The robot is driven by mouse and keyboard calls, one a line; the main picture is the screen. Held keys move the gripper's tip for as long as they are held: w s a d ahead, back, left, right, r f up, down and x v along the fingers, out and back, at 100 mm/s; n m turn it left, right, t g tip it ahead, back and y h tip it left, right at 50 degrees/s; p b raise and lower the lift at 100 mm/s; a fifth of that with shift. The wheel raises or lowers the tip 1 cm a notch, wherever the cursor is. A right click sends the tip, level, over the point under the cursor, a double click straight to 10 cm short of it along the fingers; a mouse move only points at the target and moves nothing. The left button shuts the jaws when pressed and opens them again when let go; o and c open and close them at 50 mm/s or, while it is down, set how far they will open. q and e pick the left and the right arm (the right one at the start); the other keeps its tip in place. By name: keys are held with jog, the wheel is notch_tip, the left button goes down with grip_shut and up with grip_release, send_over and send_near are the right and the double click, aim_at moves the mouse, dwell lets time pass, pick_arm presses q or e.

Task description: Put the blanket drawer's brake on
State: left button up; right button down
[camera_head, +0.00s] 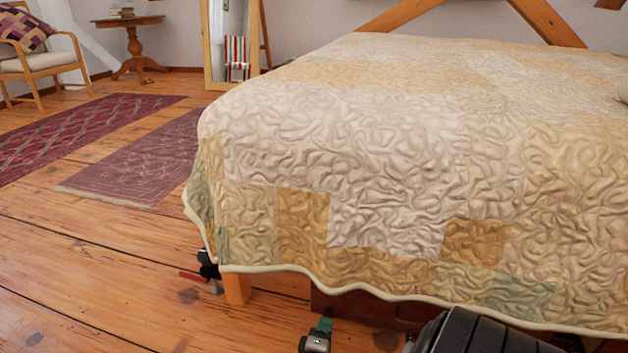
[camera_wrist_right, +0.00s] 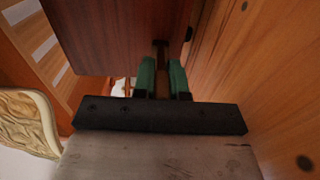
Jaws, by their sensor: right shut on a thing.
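The blanket drawer (camera_head: 352,307) is a dark red-brown wooden box under the bed, mostly hidden by the hanging quilt. Its dark panel fills the upper left of the right wrist view (camera_wrist_right: 105,35). My right gripper (camera_head: 322,326) is low at the floor in front of the drawer. In the right wrist view its green fingers (camera_wrist_right: 162,76) are shut on a small dark part (camera_wrist_right: 160,48) by the drawer's lower edge, close to the floorboards. This looks like the brake lever, but its position is unclear. My left gripper is not in view.
The bed's quilt (camera_head: 390,150) hangs low over the drawer. A wooden bed leg (camera_head: 236,288) stands left of my right gripper. A small dark object with a red part (camera_head: 207,268) lies behind it, unclear. The floor (camera_head: 100,270) at left is open, with rugs (camera_head: 140,160) beyond.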

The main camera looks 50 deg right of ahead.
jog(key=shift+f+t, duration=0.1)
jog(key=shift+t, duration=0.2)
jog(key=c, duration=1.2)
grip_release()
jog(key=shift+o, duration=0.2)
